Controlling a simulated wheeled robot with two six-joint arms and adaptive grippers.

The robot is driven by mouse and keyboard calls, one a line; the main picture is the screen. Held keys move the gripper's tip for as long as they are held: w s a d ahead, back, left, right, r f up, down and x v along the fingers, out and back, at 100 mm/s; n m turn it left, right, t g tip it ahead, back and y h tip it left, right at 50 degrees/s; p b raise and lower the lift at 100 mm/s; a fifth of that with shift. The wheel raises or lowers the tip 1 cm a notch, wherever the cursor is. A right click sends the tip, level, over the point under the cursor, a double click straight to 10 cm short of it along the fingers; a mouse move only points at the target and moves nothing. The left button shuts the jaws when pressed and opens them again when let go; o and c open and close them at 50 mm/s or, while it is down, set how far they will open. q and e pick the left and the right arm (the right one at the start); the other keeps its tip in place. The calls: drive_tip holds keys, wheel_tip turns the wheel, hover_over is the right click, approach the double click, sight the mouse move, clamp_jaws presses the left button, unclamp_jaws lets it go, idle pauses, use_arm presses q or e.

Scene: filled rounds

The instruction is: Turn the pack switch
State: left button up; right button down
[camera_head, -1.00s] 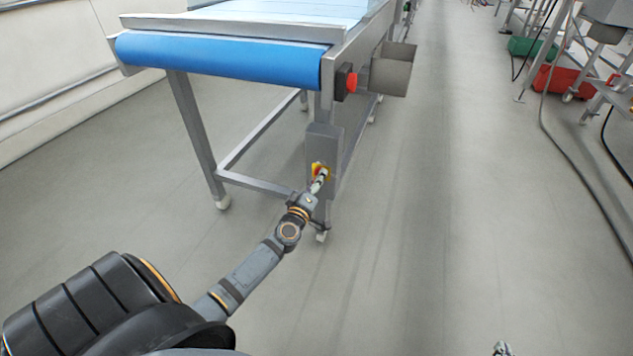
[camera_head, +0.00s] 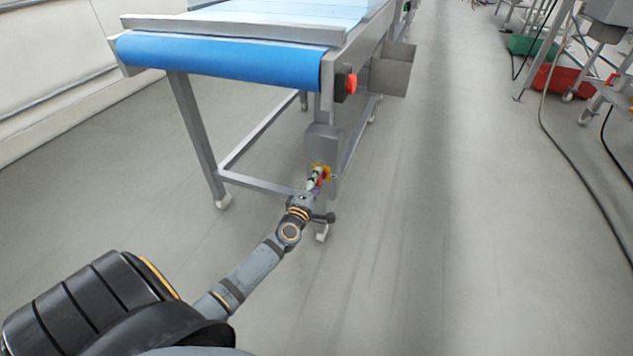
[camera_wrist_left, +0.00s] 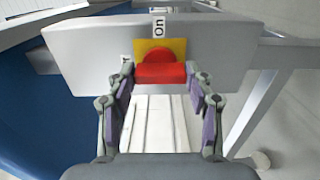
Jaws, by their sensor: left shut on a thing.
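The pack switch is a red handle (camera_head: 317,173) on a yellow plate (camera_head: 324,168), on the front of a grey box (camera_head: 323,143) on the conveyor's leg. My left gripper (camera_head: 315,180) reaches it from the lower left. In the left wrist view, the gripper (camera_wrist_left: 160,76) is shut on the red handle (camera_wrist_left: 160,73), one fingertip at each end. The yellow plate (camera_wrist_left: 174,45) shows behind. A white label reading "On" (camera_wrist_left: 159,26) sits above the plate in that view, its text turned sideways. Another label (camera_wrist_left: 126,60) is partly hidden by the left finger. My right gripper is out of view.
The conveyor's blue belt (camera_head: 220,61) is above the box. A red push button (camera_head: 351,83) and an open metal bin (camera_head: 391,70) are on its side. The floor (camera_head: 440,220) to the right is clear; a cable (camera_head: 566,155) lies farther right.

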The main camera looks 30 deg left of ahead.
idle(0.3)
use_arm(q)
drive_tip(key=o, duration=1.2)
drive_tip(key=shift+c, duration=0.2)
drive_tip(key=v, duration=1.2)
